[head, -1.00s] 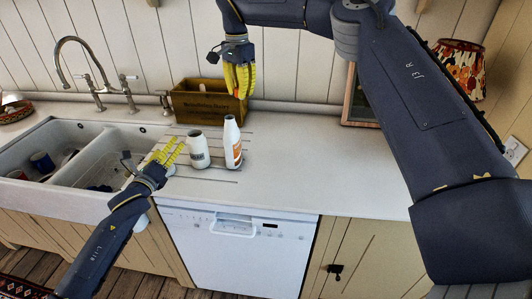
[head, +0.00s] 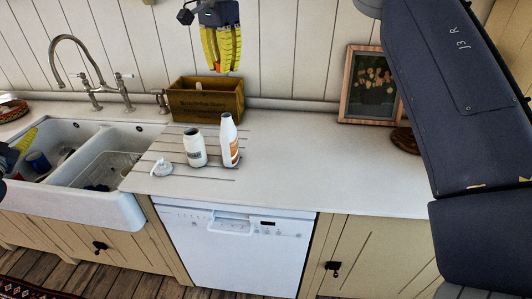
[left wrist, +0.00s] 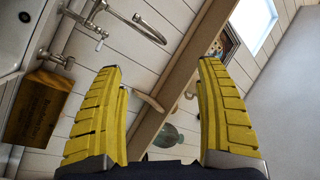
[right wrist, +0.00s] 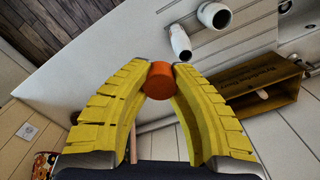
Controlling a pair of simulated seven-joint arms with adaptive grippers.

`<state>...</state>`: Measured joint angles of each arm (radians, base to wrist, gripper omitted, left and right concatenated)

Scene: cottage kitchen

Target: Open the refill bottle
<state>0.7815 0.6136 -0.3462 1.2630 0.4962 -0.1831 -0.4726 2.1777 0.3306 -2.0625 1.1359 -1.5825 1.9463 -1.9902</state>
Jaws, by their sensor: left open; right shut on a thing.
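The white refill bottle (head: 229,145) with an orange label stands upright on the counter, its neck uncapped; it also shows in the right wrist view (right wrist: 180,44). My right gripper (head: 222,70) is raised above and behind it, apart from it. In the right wrist view, the fingertips are shut on an orange-red cap (right wrist: 160,82). My left gripper (left wrist: 160,75) is open and empty; in the head view, only a little of it shows at the left edge, over the sink. A white jar (head: 195,150) stands open just left of the bottle. A white pump top (head: 162,168) lies left of the jar.
A wooden box (head: 207,104) stands behind the bottle and jar against the wall. The double sink (head: 75,160) with a tap (head: 80,60) is at left. A framed picture (head: 372,85) leans at right.

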